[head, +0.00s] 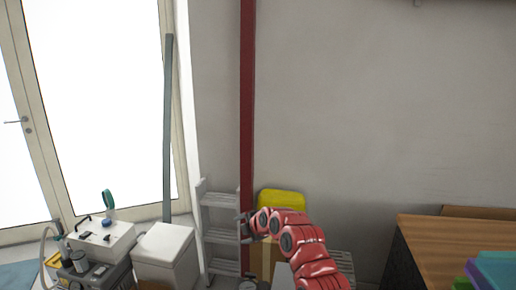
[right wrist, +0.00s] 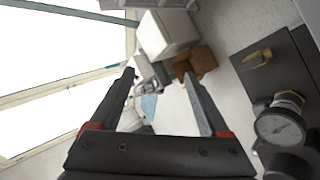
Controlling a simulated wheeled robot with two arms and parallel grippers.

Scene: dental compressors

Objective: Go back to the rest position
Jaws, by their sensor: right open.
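My right gripper (head: 245,228) is at the end of my red arm, low in the middle of the head view, in front of a grey step ladder. In the right wrist view its two dark fingers (right wrist: 160,95) are spread apart with nothing between them. A pressure gauge (right wrist: 281,127) on dark equipment shows at the right of the wrist view, apart from the fingers. My left gripper is not in either view.
The step ladder (head: 221,215) leans by the red post (head: 247,120). A yellow object (head: 282,199) stands behind my arm. A white bin (head: 165,252) and a white device (head: 101,240) are at left. A wooden table (head: 460,245) is at right.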

